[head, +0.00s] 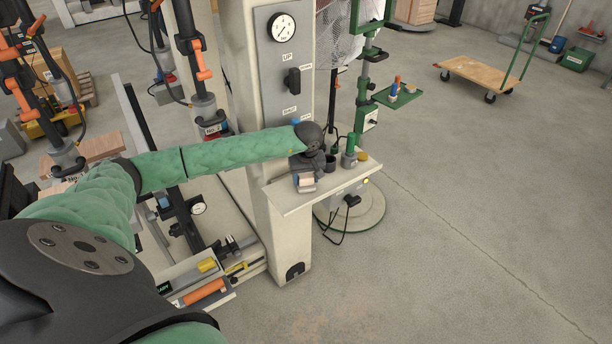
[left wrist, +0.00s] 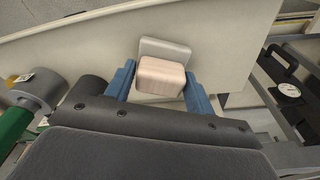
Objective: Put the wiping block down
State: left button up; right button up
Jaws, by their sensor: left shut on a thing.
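The wiping block (left wrist: 163,77) is a small pinkish-tan block with a grey pad on its far side. My left gripper (left wrist: 160,88) is shut on it, with a blue finger on each side in the left wrist view. In the head view the block (head: 305,181) shows at the end of my left gripper (head: 304,176), over the near left part of the cream shelf (head: 310,194) on the machine column. I cannot tell whether the block touches the shelf. My right gripper does not show.
On the shelf to the right stand a green-topped grey cylinder (head: 349,153), a dark cup (head: 329,163) and a yellow piece (head: 362,156). The shelf's front right is bare. A panel with a gauge (head: 282,28) rises behind.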

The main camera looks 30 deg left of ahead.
pick_arm(q)
jog(key=shift+f, duration=0.1)
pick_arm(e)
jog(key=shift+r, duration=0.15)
pick_arm(q)
jog(key=o, duration=1)
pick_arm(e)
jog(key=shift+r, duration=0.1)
